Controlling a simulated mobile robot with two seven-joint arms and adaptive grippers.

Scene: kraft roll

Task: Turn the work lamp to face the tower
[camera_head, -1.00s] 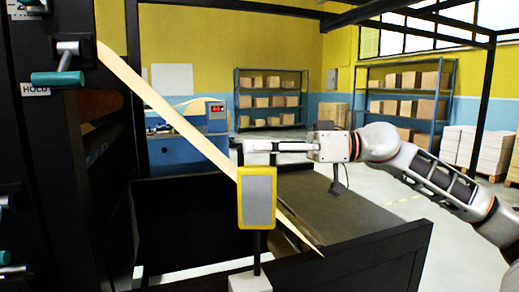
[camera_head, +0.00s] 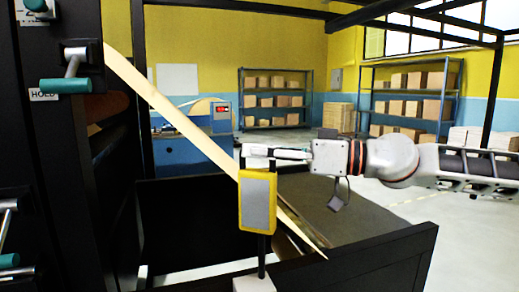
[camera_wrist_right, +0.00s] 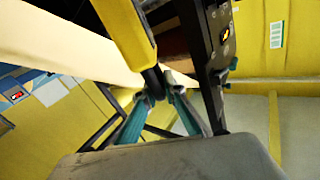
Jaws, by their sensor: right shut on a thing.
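The work lamp (camera_head: 258,204) has a yellow frame and a pale grey face. It stands upright on a thin black post, its face towards the head camera. My right gripper (camera_head: 262,153) comes in from the right and is shut at the lamp's top. In the wrist view the right gripper's fingertips (camera_wrist_right: 158,92) close on a dark bar beside the lamp's yellow frame (camera_wrist_right: 124,32). The fingers hide part of that bar. A tall black tower (camera_head: 110,150) with teal-gripped handles and a HOLD label fills the left side. My left gripper is not in view.
A pale paper strip (camera_head: 175,118) slants down from the tower behind the lamp. A black-walled bin (camera_head: 385,252) stands around and behind the lamp. A blue machine (camera_head: 190,152) and box shelves (camera_head: 275,100) are farther back. Open floor (camera_head: 455,205) lies at right.

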